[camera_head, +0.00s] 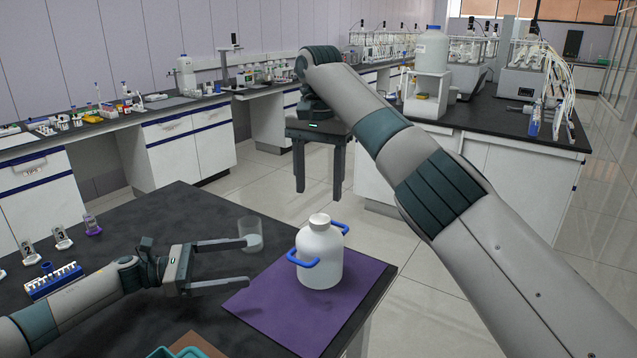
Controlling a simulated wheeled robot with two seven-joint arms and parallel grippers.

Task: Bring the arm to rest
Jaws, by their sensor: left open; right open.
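My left gripper (250,262) comes in low from the left over the black table. Its two fingers are spread wide, with nothing between them. They point right, towards a white bottle (321,262) with blue handles, and stop short of it. A clear beaker (250,230) with some white content stands just behind the upper finger. My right arm reaches in from the lower right and is raised high. My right gripper (318,185) hangs at its end, fingers pointing down, open and empty, above and behind the bottle, past the table's far edge.
The bottle stands on a purple mat (262,309) on the black table (190,215). A blue rack (54,281), numbered holders (62,238) and a small purple-based vial (92,226) are at the left. A teal container (178,352) is at the front. Open floor lies behind the table.

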